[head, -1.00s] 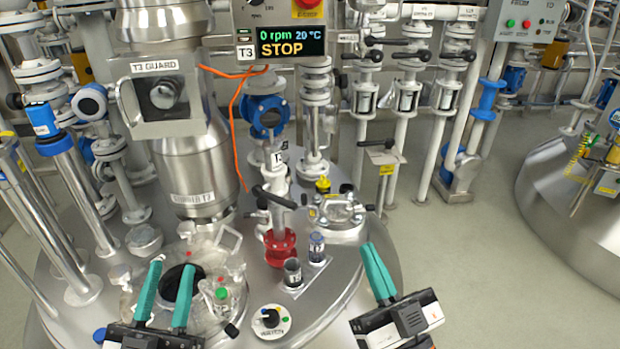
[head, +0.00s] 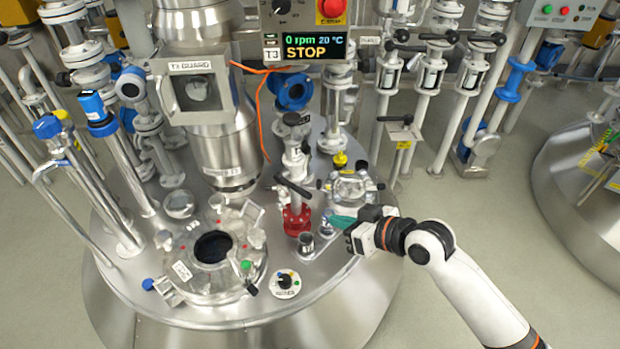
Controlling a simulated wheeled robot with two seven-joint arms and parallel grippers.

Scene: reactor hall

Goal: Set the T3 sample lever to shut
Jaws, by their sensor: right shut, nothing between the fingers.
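The T3 sample valve is a grey post on a red base (head: 297,220), standing on the steel vessel lid. Its black lever (head: 293,187) points across the post, sloping down to the right. My right gripper (head: 340,222) has teal fingers, shut and empty. In the picture it is to the right of the red base and below the lever, apart from the lever. It partly hides a small blue vial (head: 326,228). My left gripper is out of view.
A small metal cup (head: 306,243) and a round selector knob (head: 285,283) are in front of the valve. An open port (head: 213,247) is at left, a clamped round hatch (head: 350,189) behind right. The T3 display (head: 305,48) reads STOP.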

